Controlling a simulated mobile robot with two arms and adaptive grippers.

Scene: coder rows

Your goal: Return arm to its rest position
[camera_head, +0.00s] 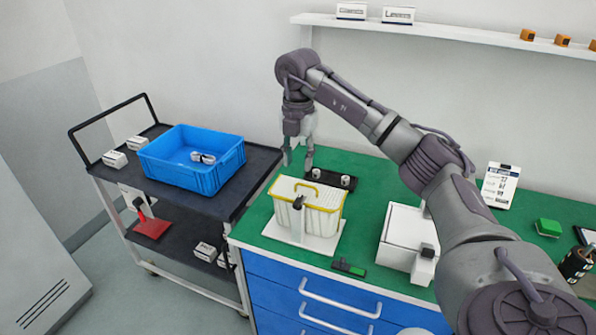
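My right arm comes in from the lower right and bends down at the wrist over the green worktop. My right gripper (297,160) points down with its two fingertips apart and nothing visible between them. It is above and behind the white basket with the yellow rim (318,212), near the left edge of the worktop. A black fixture (330,179) lies behind the basket, to the right of the fingertips. My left gripper is not in view.
A black cart (262,160) with a blue crate (190,178) stands left of the worktop (368,185). A wall shelf (450,33) runs above.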

